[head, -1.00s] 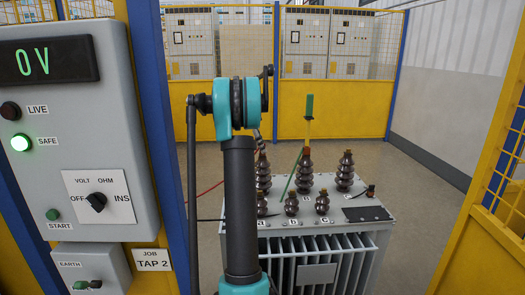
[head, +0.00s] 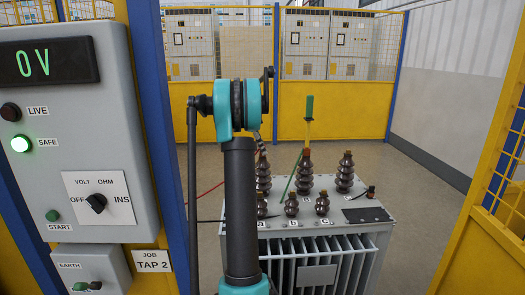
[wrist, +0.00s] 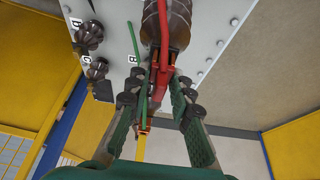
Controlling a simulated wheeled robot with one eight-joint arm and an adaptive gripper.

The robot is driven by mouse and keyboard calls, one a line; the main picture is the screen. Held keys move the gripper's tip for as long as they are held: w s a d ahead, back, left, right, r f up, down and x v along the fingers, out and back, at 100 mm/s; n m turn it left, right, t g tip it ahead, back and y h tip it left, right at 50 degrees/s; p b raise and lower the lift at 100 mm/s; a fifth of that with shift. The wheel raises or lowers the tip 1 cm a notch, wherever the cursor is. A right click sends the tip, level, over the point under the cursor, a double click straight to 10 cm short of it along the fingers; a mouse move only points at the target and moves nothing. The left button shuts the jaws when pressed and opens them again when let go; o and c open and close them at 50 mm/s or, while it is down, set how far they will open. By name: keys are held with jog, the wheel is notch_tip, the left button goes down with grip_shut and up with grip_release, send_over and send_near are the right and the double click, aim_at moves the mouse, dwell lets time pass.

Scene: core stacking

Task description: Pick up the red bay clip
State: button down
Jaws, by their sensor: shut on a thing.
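In the wrist view the red bay clip (wrist: 164,70) lies against a tall dark ribbed insulator (wrist: 167,20) on the grey transformer top. My gripper (wrist: 158,92) has its green-padded fingers on either side of the clip's lower part and is shut on it. The clip still touches or overlaps the insulator; I cannot tell which. In the head view my arm hides the gripper and most of the clip's surroundings.
The transformer (head: 318,232) carries several dark insulators. A green-handled yellow rod (head: 309,107) stands upright at its back. A green lead (wrist: 133,38) runs beside the clip. A grey control panel (head: 70,130) stands at left; yellow fencing (head: 350,100) surrounds the bay.

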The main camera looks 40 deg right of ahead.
jog(key=shift+r, duration=0.1)
notch_tip(320, 180, up, 20)
dwell(0.5)
